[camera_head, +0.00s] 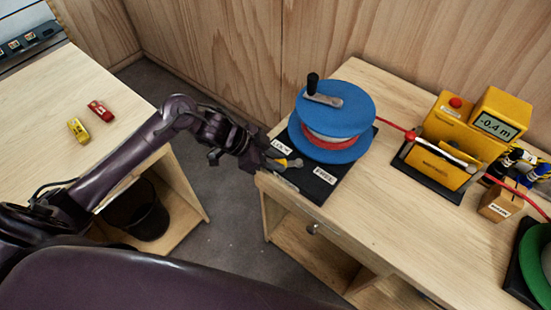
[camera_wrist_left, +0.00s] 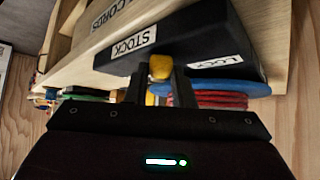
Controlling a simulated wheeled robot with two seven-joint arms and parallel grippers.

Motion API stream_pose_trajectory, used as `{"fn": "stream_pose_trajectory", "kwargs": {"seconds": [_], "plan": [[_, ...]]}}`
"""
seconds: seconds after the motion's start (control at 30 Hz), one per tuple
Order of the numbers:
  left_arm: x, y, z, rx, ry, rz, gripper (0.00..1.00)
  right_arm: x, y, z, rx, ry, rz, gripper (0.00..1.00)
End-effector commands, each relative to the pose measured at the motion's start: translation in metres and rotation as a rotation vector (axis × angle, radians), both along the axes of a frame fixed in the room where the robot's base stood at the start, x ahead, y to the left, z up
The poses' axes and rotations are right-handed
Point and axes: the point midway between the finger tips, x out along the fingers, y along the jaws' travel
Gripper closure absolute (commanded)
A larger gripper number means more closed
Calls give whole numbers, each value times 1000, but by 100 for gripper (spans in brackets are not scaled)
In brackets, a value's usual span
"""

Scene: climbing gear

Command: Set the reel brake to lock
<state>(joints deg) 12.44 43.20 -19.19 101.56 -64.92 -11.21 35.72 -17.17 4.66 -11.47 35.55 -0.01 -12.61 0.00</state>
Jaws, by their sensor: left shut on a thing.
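A reel (camera_head: 345,118) with blue discs and red rope stands on a black base (camera_head: 312,192) at the near left corner of the right table. My right gripper is not in view.
Red rope (camera_head: 392,126) runs from the reel to a yellow meter (camera_head: 455,135) reading -0.4 m. A wooden block (camera_head: 500,203) and a green reel (camera_head: 537,262) stand further right. A wooden wall stands behind.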

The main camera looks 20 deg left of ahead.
Motion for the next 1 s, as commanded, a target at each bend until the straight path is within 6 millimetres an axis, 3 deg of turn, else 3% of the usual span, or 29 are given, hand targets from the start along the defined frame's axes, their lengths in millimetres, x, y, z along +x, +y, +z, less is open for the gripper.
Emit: {"fn": "stream_pose_trajectory", "kwargs": {"seconds": [0.07,0.1,0.27,0.63,1.0], "plan": [[0,0,0,1,-1,-1,100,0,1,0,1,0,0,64],[0,0,0,1,-1,-1,76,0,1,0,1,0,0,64],[0,0,0,1,-1,0,56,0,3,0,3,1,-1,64],[-2,6,5,1,-3,3,56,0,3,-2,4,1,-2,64],[-19,44,45,4,-3,1,56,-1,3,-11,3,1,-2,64]]}}
